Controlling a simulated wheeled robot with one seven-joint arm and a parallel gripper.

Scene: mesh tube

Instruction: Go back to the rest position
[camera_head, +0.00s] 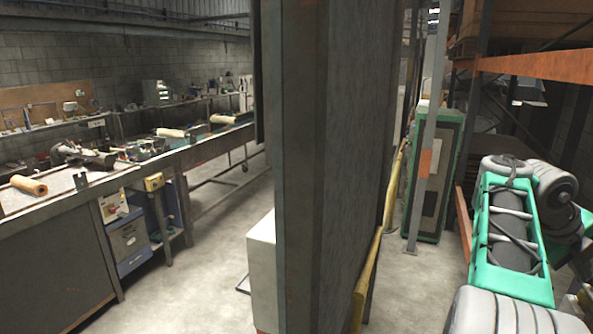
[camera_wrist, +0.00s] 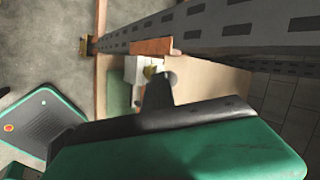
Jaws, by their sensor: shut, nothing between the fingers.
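My arm shows at the right edge of the head view, with a green frame, dark links and pale ribbed joints. It is folded beside the rack, and its end is not clear there. In the wrist view my gripper (camera_wrist: 160,82) shows as a dark narrow shape in the middle. It is shut and empty. A broad green part with a black edge fills the bottom of the wrist view; I cannot tell which part it is.
A wide dark post or panel (camera_head: 330,160) stands close in the middle. A workbench (camera_head: 90,205) with wooden rollers runs along the left. An orange-beamed rack (camera_head: 540,66) is at the right. A green-edged cabinet (camera_head: 430,185) stands behind. Grey floor (camera_head: 215,260) is open between.

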